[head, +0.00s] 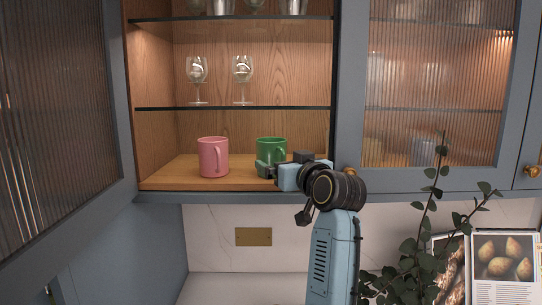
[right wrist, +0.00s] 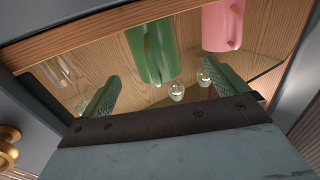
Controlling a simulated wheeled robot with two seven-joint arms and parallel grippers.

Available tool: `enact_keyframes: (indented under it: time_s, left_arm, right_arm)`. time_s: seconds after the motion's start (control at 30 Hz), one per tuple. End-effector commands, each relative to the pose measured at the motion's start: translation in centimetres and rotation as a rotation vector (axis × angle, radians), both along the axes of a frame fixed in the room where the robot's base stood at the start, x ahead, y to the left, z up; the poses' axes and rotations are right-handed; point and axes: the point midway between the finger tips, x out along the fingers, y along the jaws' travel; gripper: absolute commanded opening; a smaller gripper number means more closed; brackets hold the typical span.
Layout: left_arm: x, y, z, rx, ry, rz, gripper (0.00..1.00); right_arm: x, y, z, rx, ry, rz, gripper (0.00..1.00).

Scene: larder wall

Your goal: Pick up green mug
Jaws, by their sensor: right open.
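The green mug (head: 271,149) stands upright on the wooden floor of the open cupboard, its handle toward the right in the head view. My right gripper (head: 268,168) is at the cupboard's front edge, just in front of the mug, and hides part of its lower side. In the right wrist view the green mug (right wrist: 148,48) appears inverted, beyond and between the two spread green fingers (right wrist: 160,72). The gripper is open and nothing is held. I cannot tell exactly how close the fingertips are to the mug. My left gripper is not in view.
A pink mug (head: 213,157) stands left of the green mug, with a gap between. Wine glasses (head: 242,77) stand on the shelf above. The left cupboard door (head: 62,125) is swung open; the right glass door (head: 437,85) is shut. A plant (head: 415,255) is at lower right.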

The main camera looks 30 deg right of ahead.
Motion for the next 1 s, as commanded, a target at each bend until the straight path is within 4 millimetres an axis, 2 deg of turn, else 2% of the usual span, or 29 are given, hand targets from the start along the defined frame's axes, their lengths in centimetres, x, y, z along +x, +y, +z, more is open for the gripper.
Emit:
enact_keyframes:
  time_s: [0.1, 0.23, 0.33, 0.5, 0.7, 1.0]
  left_arm:
    - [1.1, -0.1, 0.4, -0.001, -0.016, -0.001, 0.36]
    - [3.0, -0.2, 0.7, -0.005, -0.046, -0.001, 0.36]
    - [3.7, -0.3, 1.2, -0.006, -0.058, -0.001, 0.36]
    - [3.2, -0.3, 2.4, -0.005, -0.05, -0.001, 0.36]
    - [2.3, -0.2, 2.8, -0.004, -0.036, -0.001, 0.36]
    - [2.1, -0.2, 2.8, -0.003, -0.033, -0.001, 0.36]
  right_arm:
    - [1.2, -0.2, 0.1, 0.001, -0.001, 0.0, 0.98]
    - [1.8, -0.3, 0.0, 0.001, 0.0, 0.0, 0.98]
    - [2.5, -0.6, 0.1, 0.001, 0.001, 0.0, 0.98]
    - [4.7, -1.4, 0.4, 0.003, 0.001, 0.001, 0.98]
    - [6.5, -1.7, 0.2, 0.001, 0.0, 0.0, 0.98]
    - [6.8, -1.7, 0.1, 0.0, -0.001, 0.0, 0.97]
